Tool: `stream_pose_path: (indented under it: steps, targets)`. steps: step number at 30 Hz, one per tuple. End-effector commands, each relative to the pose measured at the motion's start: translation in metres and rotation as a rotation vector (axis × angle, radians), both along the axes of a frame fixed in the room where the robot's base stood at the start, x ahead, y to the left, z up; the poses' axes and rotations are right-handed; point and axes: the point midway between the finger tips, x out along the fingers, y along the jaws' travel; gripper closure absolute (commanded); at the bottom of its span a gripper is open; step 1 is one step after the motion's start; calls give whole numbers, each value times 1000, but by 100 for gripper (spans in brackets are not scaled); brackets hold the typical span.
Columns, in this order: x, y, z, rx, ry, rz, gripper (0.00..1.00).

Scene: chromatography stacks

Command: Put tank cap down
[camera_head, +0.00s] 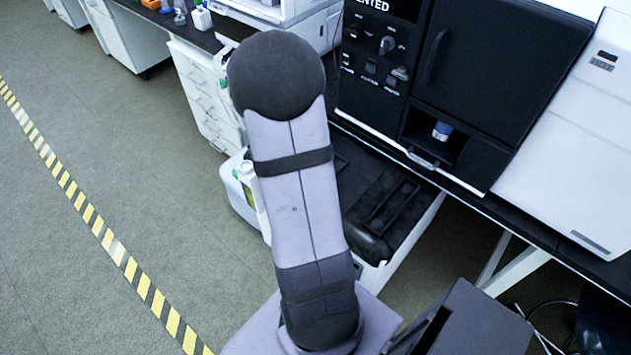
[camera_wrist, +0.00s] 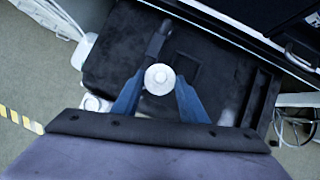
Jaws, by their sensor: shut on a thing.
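The tank cap (camera_wrist: 159,78) is a round white cap with a paler raised centre. My gripper (camera_wrist: 160,84) is shut on it, with one blue finger on each side. In the wrist view the cap is seen from above, over the black tray top (camera_wrist: 112,60). How high it is above that surface is hard to tell. In the head view my arm hides the gripper and the cap.
A white jug (camera_head: 240,190) stands left of the black-topped white drawer (camera_head: 405,240) under the bench. The black instrument (camera_head: 495,70) and bench edge are above and behind. Cables (camera_wrist: 292,130) hang at the right. Open floor (camera_head: 110,150) lies to the left.

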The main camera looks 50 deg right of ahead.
Motion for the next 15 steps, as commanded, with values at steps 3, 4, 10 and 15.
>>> stream_pose_path:
  steps: [3, 4, 10, 15]
  targets:
    - [-20, 2, -5, 0, 1, -85, 82]
    - [-25, 3, -6, -1, 2, -108, 82]
    - [-48, 2, -8, -3, -1, -246, 82]
    - [-51, 1, -9, -2, -1, -282, 82]
